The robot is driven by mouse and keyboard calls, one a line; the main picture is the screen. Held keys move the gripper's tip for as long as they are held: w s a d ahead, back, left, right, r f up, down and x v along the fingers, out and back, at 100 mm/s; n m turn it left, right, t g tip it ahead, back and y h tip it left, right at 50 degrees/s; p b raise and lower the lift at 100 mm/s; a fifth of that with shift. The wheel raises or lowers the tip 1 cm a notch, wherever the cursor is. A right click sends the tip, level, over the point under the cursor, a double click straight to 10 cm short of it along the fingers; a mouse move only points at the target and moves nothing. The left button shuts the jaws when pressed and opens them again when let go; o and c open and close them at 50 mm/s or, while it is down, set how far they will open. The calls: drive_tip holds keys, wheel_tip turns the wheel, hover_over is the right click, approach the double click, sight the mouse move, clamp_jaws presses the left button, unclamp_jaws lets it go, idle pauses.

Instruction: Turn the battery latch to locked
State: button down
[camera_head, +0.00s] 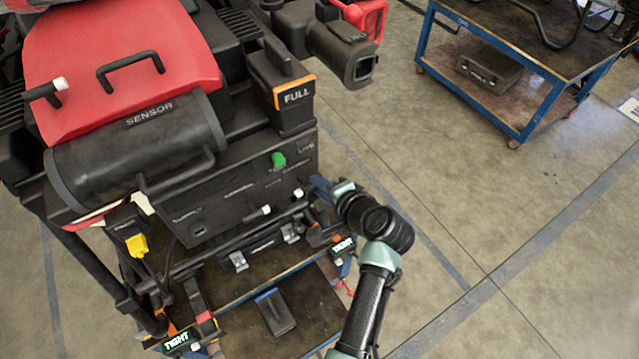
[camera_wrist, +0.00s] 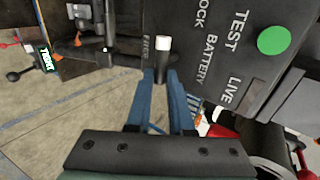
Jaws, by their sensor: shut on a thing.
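The battery latch (camera_wrist: 162,57) is a dark lever with a white tip, on the black panel of the drone. In the wrist view it stands beside the FREE label (camera_wrist: 147,43), with the BATTERY label (camera_wrist: 210,62) and a partly cut LOCK label (camera_wrist: 202,17) to its right. My gripper (camera_wrist: 160,84) has its blue fingers on both sides of the lever and is shut on it. In the head view my gripper (camera_head: 318,184) reaches the panel's right end. The latch's white tip (camera_head: 298,193) shows just left of the fingers; the rest is largely hidden.
A green round button (camera_wrist: 274,41) marked TEST lies near the latch. The battery block (camera_head: 283,95) marked FULL sits above the panel. Other white-tipped levers (camera_head: 262,211) and TIGHT displays (camera_head: 343,244) are lower down. A blue cart (camera_head: 520,132) stands behind, with open floor between.

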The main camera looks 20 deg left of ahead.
idle(0.4)
drive_tip(key=c, duration=0.8)
unclamp_jaws()
drive_tip(key=b+v, duration=0.2)
drive_tip(key=v, duration=1.1)
drive_tip(key=shift+w, duration=0.15)
